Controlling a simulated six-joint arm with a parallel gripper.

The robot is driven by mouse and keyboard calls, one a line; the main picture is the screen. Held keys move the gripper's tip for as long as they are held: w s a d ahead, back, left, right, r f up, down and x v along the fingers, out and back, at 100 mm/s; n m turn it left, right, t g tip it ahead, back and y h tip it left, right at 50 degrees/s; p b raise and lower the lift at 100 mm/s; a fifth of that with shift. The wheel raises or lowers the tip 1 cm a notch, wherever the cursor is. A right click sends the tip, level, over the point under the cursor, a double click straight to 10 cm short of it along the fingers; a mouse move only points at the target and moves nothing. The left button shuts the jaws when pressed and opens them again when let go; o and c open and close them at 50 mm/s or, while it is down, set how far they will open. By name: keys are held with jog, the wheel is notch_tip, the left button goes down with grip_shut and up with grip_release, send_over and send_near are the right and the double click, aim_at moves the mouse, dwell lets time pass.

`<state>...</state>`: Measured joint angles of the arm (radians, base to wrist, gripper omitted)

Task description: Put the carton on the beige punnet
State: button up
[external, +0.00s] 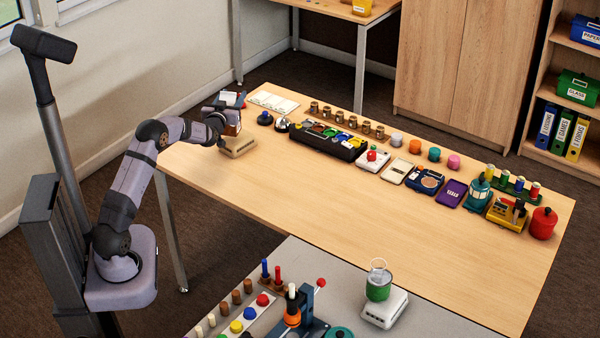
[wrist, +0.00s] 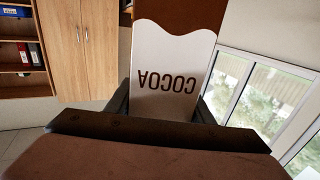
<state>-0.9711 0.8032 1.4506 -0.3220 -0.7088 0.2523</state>
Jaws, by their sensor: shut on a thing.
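The carton (wrist: 168,72) is white and brown with the word COCOA, which reads upside down in the wrist view. My gripper (external: 226,113) is shut on it, with dark fingers on both sides of it. In the external view the carton (external: 232,128) shows partly below and beside the gripper, at the far left end of the wooden table. The beige punnet (external: 239,149) lies on the table right under the carton. I cannot tell whether the carton's bottom touches it. The gripper hides part of the carton.
A black sorting tray (external: 328,141) and several small items run along the wooden table (external: 330,215). The table's front left part is clear. A grey table stands in front.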

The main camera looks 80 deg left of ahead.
jog(key=shift+f, duration=1.9)
jog(key=shift+f, duration=0.2)
jog(key=o, duration=1.3)
jog(key=shift+r, duration=0.25)
jog(key=shift+b+v, duration=0.65)
jog(key=shift+v, duration=5.4)
jog(key=shift+f, duration=0.1)
